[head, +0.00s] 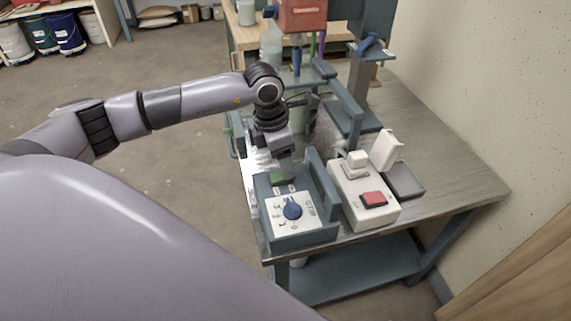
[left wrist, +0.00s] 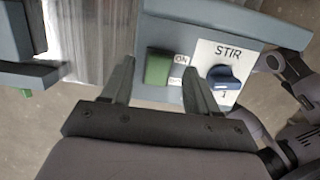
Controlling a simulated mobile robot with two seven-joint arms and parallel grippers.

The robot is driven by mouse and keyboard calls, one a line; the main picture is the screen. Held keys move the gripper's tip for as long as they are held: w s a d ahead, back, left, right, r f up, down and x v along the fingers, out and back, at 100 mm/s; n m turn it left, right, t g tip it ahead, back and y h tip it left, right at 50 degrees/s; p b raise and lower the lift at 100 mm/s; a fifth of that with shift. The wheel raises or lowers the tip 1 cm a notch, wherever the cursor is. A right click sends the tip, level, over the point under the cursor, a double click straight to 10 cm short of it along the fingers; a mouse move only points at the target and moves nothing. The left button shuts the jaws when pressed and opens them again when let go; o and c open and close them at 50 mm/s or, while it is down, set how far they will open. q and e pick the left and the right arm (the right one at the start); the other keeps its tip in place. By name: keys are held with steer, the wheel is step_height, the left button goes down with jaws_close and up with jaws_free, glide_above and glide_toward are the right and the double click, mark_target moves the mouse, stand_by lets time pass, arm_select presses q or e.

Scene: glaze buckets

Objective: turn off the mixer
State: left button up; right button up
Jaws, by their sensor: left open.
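The mixer has a red head (head: 302,15) at the top of the head view, on a blue-grey stand. Its blue-grey control box (head: 300,240) sits at the table's near edge, with a blue STIR knob (head: 292,209). The knob also shows in the left wrist view (left wrist: 222,78). A green rocker switch (left wrist: 158,67), marked ON and OFF, sits beside the knob; the head view shows it partly hidden (head: 278,178). My left gripper (head: 283,172) is open and empty over the switch, its fingers either side of it in the wrist view. Contact cannot be told. My right gripper is not in view.
A white box (head: 364,192) with a red button (head: 373,199) and a raised white cover (head: 387,150) stands right of the control box. The metal table (head: 440,170) is clear farther right. Buckets (head: 66,33) stand under shelving at the back left.

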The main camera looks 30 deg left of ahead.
mark_target(280, 176)
arm_select(q)
steer(key=r, duration=0.4)
steer(key=shift+s+a+r, duration=0.2)
steer(key=shift+s+a, duration=0.1)
steer(key=shift+s, duration=0.05)
steer(key=shift+s+f, duration=0.1)
